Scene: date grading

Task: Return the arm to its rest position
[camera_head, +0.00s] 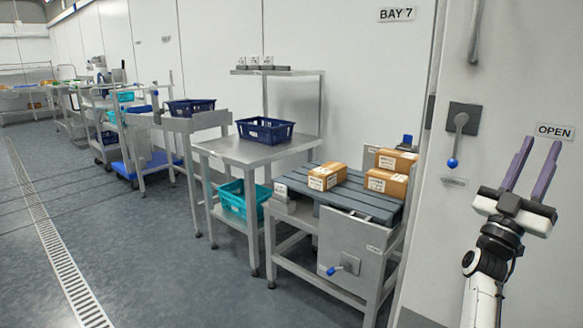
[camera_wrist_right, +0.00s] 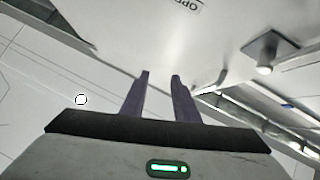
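My right gripper (camera_head: 532,166) is raised at the right of the head view, in front of the white door panel. Its two purple fingers point up and stand apart with nothing between them. The wrist view also shows the right gripper (camera_wrist_right: 160,76) with its fingers apart and empty. The lever handle (camera_head: 457,140) with a blue knob is on the panel to the left of the gripper, apart from it. The lever (camera_wrist_right: 265,62) also shows at the upper right of the wrist view. My left gripper is not in view.
A slatted bench (camera_head: 345,188) holds several brown cartons (camera_head: 328,176). A steel table (camera_head: 250,152) beside it carries a dark blue crate (camera_head: 265,131), with a teal crate (camera_head: 240,200) below. More carts stand along the wall. The floor at the left is clear, with a drain grate (camera_head: 62,255).

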